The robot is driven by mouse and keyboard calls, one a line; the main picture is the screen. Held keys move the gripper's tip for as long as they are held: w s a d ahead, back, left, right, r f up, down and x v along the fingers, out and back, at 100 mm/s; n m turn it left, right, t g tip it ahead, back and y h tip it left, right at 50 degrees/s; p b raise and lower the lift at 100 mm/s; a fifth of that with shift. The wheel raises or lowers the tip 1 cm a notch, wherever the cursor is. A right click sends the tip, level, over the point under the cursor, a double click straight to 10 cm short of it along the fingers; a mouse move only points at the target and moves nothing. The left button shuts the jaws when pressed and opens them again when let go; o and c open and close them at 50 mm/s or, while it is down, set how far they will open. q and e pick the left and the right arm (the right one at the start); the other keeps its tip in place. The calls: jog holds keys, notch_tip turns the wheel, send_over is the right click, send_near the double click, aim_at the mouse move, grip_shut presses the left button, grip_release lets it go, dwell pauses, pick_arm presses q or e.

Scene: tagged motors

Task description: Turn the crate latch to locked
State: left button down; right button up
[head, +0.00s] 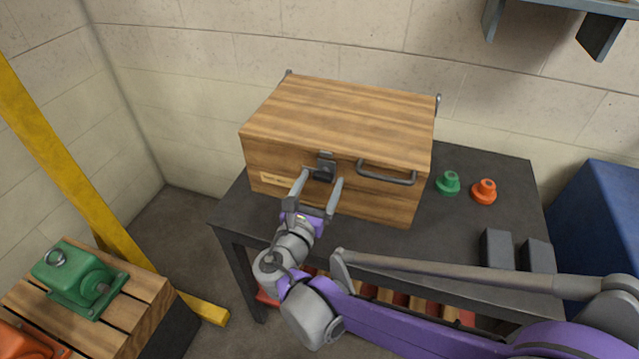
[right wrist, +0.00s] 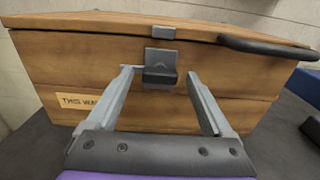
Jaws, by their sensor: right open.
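The wooden crate (head: 335,135) stands closed on a dark table. Its dark metal latch (head: 325,168) is on the front face, left of the handle; it also shows in the right wrist view (right wrist: 160,68). My right gripper (head: 321,180) is open in front of the crate, its two fingers pointing at the front face, one on each side of the latch. In the right wrist view the latch sits between the fingertips, with a gap on each side. I cannot tell whether the latch is locked. My left gripper is not in view.
A dark handle (head: 387,173) juts from the crate front. A green part (head: 448,182), an orange part (head: 484,191) and dark blocks (head: 513,250) are on the table (head: 510,175). A green motor (head: 80,280) sits on a pallet at lower left, near a yellow post (head: 65,150).

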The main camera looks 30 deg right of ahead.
grip_shut()
dwell(0.4)
jog(key=m+p, duration=0.1)
jog(key=m, duration=0.3)
jog(key=shift+r+p, duration=0.1)
jog(key=shift+p, duration=0.25)
jog(key=m+p, duration=0.1)
jog(key=m, duration=0.3)
jog(key=m+p, duration=0.1)
jog(key=m, duration=0.4)
jog(key=m+p, duration=0.1)
jog(key=m, duration=0.3)
jog(key=shift+m, duration=0.4)
